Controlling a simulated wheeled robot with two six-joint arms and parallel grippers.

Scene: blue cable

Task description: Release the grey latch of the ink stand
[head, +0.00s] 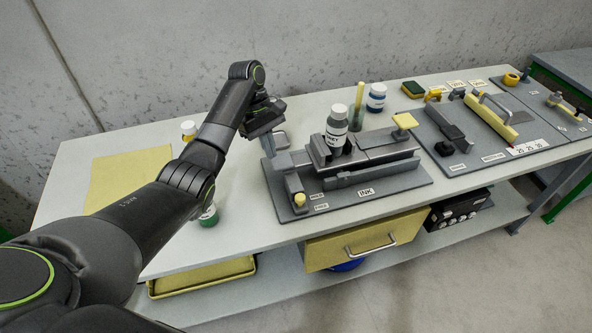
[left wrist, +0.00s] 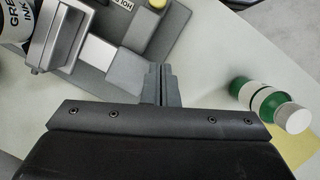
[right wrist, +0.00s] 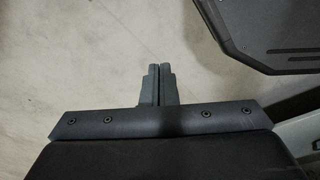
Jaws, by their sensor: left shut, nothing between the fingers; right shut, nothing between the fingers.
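The ink stand (head: 390,165) is a dark grey fixture on a grey board, holding an upright grey-labelled ink bottle (head: 336,127). At its left end are grey parts, among them a pale grey tab (head: 281,141), also in the left wrist view (left wrist: 97,52), and a yellow-knobbed lever (head: 297,187) by the HOLD and FREE labels. I cannot tell for sure which part is the grey latch. My left gripper (head: 264,122) is shut and empty, above the stand's left end; its fingers (left wrist: 160,75) show apart from the tab. My right gripper (right wrist: 157,75) is shut and empty over bare floor.
A green bottle (left wrist: 268,104) stands left of the stand. A yellow cloth (head: 128,178) lies at the table's left. Another fixture board (head: 465,165) is at right, a yellow drawer (head: 365,239) below.

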